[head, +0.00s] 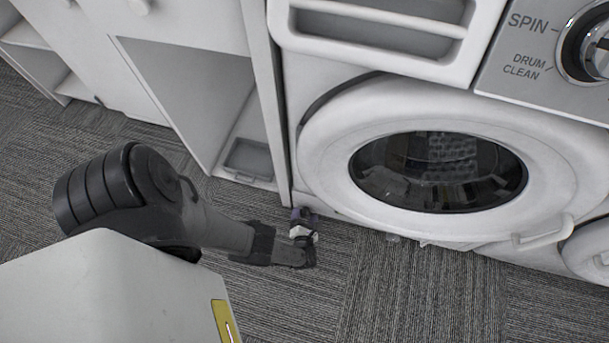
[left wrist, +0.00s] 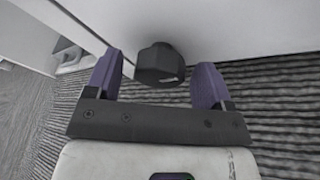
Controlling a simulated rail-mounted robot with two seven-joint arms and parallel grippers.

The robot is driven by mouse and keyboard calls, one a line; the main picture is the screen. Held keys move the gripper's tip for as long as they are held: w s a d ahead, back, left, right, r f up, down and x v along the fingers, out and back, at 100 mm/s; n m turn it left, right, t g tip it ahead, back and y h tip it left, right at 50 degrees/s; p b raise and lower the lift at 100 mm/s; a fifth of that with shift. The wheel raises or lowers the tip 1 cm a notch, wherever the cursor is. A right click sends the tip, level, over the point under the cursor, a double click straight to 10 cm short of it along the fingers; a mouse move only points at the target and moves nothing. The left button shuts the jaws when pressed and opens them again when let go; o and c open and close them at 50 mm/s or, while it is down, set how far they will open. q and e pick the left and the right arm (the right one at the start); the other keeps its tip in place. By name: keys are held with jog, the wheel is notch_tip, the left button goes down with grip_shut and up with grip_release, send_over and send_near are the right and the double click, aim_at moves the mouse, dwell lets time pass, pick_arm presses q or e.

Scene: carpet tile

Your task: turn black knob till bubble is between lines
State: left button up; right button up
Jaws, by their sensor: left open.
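The black knob (left wrist: 160,64) shows in the left wrist view, standing out from a white surface. My left gripper (left wrist: 157,82) is open, with one purple finger on each side of the knob and a visible gap on both sides. The knob lies between the fingers, around the level of their tips; I cannot tell its exact depth. In the head view my left gripper (head: 302,216) is low by the washing machine's lower left corner, and the knob cannot be made out there. No bubble or lines can be made out in either view. My right gripper is not in view.
The white washing machine (head: 320,148) stands at the right, with a round glass door (head: 437,172) and a dial (head: 590,48). A white cabinet with open shelves (head: 190,70) stands to its left. Grey striped carpet (head: 400,300) in front is clear.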

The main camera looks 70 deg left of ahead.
pick_arm(q)
jog(key=p+v, duration=0.2)
jog(key=v, duration=1.1)
jog(key=shift+d+p, duration=0.3)
jog(key=shift+d, duration=0.05)
